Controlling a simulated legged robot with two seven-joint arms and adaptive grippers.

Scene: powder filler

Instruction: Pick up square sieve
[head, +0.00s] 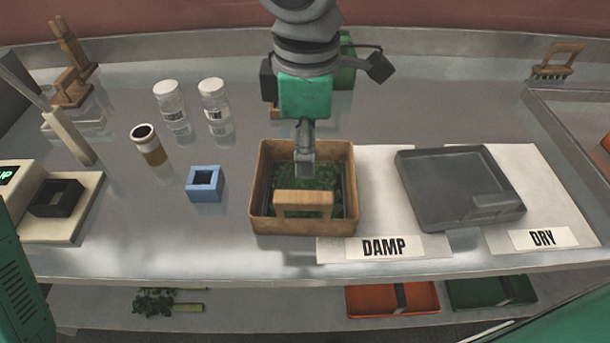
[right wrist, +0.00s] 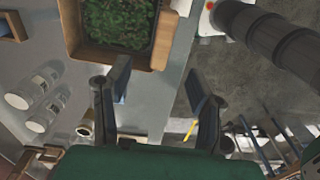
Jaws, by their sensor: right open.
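A square wooden box (head: 341,224) with dark green, leafy matter inside stands mid-table, with a wooden handle (head: 303,200) at its front. It shows in the right wrist view (right wrist: 68,30). A small blue hollow square (head: 205,187) sits to its left. I cannot tell for sure which of these is the square sieve. My right gripper (head: 305,168) points down and appears over the box in the head view, hiding part of it. In the right wrist view (right wrist: 158,72) its fingers are apart and empty. My left gripper is not in view.
A grey tray (head: 445,165) lies at right on the DRY mat (head: 520,160). The DAMP label (head: 385,247) is at the front. Two clear jars (head: 170,105) and an amber jar (head: 150,148) stand at left. Bare steel lies between these jars and the blue square.

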